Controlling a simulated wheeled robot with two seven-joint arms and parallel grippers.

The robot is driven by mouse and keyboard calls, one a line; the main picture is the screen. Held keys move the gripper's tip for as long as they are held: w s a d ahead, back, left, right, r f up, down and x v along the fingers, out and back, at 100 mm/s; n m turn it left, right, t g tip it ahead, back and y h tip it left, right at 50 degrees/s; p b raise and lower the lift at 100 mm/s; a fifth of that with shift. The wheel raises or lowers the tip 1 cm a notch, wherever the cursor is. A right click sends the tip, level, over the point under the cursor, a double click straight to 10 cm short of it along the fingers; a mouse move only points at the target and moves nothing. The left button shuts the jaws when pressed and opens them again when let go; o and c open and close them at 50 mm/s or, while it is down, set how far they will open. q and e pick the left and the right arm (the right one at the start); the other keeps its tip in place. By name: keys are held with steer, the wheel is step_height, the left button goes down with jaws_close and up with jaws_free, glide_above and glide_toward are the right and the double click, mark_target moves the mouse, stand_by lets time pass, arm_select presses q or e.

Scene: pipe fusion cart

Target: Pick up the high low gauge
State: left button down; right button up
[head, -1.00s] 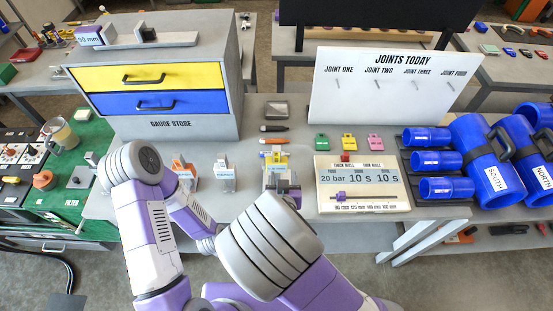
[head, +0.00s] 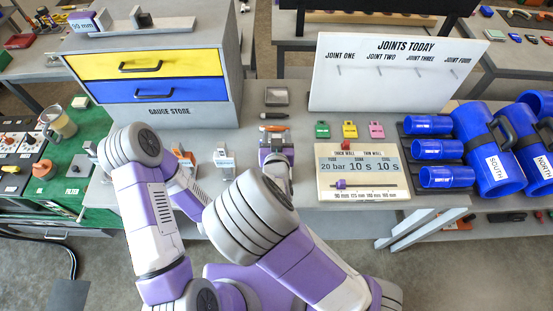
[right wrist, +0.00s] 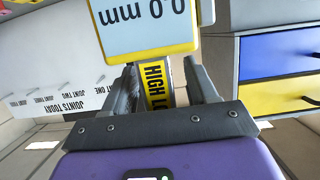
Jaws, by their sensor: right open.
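The high low gauge shows in the right wrist view as a yellow body (right wrist: 157,88) lettered "HIGH LO", with a yellow-framed display (right wrist: 145,25) reading 0.0 mm upside down. Its yellow stem is between the two dark fingers of my right gripper (right wrist: 165,82). The fingers are apart, with a visible gap on the right side. In the head view my right gripper (head: 276,150) is over the bench at the gauge's place and hides most of the gauge.
An orange tool (head: 184,158) and a white labelled tool (head: 224,162) stand left of my right gripper. A settings panel (head: 362,190) is to the right. Dark and orange pens (head: 273,116) lie behind. The gauge store (head: 170,117) is at the back left.

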steer(key=shift+c, duration=0.2)
jaws_close()
steer(key=shift+r, duration=0.1)
